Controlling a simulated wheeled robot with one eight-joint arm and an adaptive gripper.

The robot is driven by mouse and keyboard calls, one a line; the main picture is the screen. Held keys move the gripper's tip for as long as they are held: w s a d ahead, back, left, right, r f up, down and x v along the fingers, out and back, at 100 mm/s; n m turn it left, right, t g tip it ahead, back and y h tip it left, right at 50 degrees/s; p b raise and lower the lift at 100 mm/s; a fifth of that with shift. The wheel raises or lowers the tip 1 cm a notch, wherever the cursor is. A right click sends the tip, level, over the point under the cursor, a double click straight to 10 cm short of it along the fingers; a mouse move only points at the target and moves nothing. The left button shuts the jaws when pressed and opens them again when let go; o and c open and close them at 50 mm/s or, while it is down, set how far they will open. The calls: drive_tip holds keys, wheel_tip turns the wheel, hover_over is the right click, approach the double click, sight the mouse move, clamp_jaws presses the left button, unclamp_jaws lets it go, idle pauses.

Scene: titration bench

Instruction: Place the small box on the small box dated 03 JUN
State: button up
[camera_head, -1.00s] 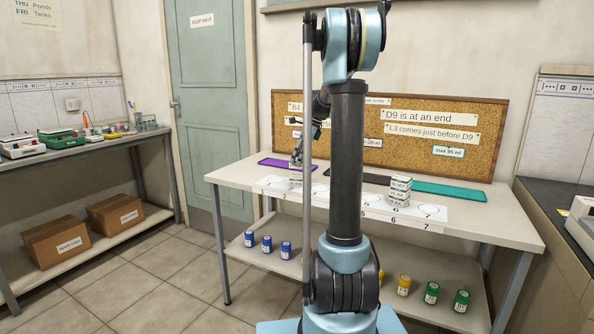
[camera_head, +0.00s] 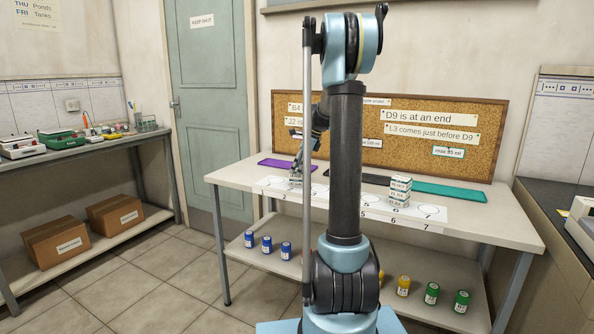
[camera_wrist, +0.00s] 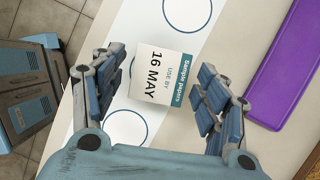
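A small white box (camera_wrist: 163,78) with a teal band lies on the white numbered strip, and its label reads "Sample papers, USE BY 16 MAY". In the head view it is the small pale shape (camera_head: 295,183) at the strip's left part. My gripper (camera_wrist: 165,95) is open, with its fingers on either side of the box and small gaps showing. In the head view my gripper (camera_head: 296,170) is right above the box. A stack of small white boxes (camera_head: 399,190) stands near spot 6; its dates are too small to read. I cannot make out 03 JUN.
A purple mat (camera_head: 275,163), which also shows in the wrist view (camera_wrist: 285,70), a dark mat and a teal mat (camera_head: 450,191) lie behind the numbered strip (camera_head: 345,203). A corkboard (camera_head: 470,150) stands at the back. Blue, yellow and green jars stand on the shelf below.

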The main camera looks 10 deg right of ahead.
drive_tip(key=shift+r, duration=0.15)
drive_tip(key=v, duration=1.2)
drive_tip(key=s+a+f+n+h, duration=0.15)
drive_tip(key=s+f+n, duration=0.3)
drive_tip(key=s, duration=0.65)
drive_tip(key=s+a+f+n+h, duration=0.15)
drive_tip(key=s+f+n, duration=0.35)
drive_tip(key=s, duration=0.6)
drive_tip(key=s+a+f+n, duration=0.25)
drive_tip(key=s+n, duration=0.45)
drive_tip(key=s, duration=0.4)
drive_tip(key=s+f+n+h, duration=0.1)
drive_tip(key=s+f+n, duration=0.5)
drive_tip(key=s+f, duration=0.3)
drive_tip(key=shift+s+d+f+t, duration=0.3)
drive_tip(key=shift+d+f, duration=0.15)
drive_tip(key=shift+f, duration=0.55)
